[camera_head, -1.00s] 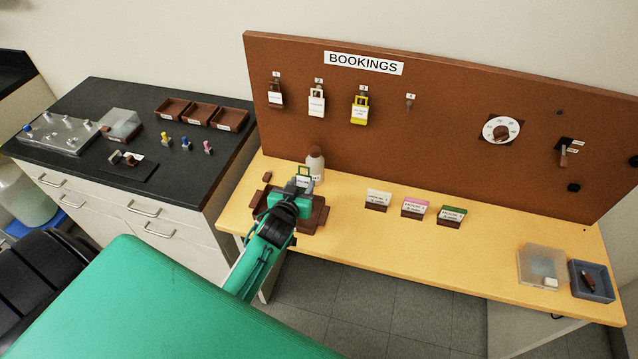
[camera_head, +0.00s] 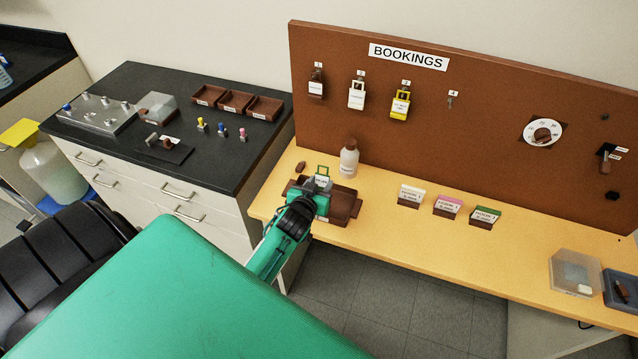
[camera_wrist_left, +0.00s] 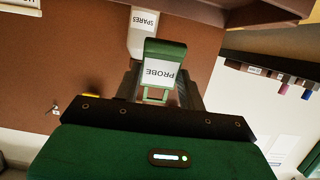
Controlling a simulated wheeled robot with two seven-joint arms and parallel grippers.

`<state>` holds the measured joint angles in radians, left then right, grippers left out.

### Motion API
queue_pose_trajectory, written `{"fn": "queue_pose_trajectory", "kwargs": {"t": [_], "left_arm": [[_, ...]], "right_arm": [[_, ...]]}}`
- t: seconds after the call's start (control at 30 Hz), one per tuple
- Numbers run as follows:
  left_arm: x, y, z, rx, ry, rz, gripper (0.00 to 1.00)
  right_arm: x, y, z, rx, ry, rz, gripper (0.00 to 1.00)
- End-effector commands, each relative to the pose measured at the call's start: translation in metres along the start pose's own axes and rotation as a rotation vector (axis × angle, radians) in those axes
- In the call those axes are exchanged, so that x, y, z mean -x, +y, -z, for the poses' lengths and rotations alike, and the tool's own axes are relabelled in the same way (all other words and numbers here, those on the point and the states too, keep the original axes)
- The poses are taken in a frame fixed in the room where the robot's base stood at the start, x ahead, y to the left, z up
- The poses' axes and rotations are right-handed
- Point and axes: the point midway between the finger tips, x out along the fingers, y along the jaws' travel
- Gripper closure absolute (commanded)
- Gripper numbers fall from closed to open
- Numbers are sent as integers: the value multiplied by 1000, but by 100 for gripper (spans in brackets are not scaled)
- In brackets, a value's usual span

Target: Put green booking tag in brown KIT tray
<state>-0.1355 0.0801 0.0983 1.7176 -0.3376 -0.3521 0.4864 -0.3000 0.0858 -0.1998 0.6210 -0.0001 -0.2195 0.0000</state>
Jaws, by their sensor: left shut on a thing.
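My left gripper (camera_head: 318,185) is shut on the green booking tag (camera_head: 323,171). In the left wrist view the tag (camera_wrist_left: 160,73) shows a green frame and a white label reading PROBE, between the fingers. In the head view the gripper is over the left part of a brown tray (camera_head: 345,207) on the yellow table. The gripper and forearm hide part of this tray, and its label cannot be read. I cannot tell how high the tag is above it. My right gripper is not in view.
A white bottle (camera_head: 349,162) stands just behind the tray; its label reads SPARES in the wrist view. The BOOKINGS board (camera_head: 470,120) rises behind the table (camera_head: 385,228). Several card holders (camera_head: 447,206) stand to the right. Small brown trays (camera_head: 235,102) sit on the black bench.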

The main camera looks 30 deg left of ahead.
Motion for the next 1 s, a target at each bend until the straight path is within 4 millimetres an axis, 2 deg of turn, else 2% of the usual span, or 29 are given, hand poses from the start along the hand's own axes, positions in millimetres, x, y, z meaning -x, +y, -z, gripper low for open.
{"fn": "queue_pose_trajectory", "kwargs": {"t": [0.03,0.3,0.5,1.0], "left_arm": [[-3,0,-9,1,-1,0,100],[-12,-1,-39,0,0,0,100],[-18,-2,-57,1,0,0,100],[-19,-2,-60,0,1,0,100]], "right_arm": [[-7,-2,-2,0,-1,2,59],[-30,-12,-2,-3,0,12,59],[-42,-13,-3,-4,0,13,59],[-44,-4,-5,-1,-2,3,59]]}}
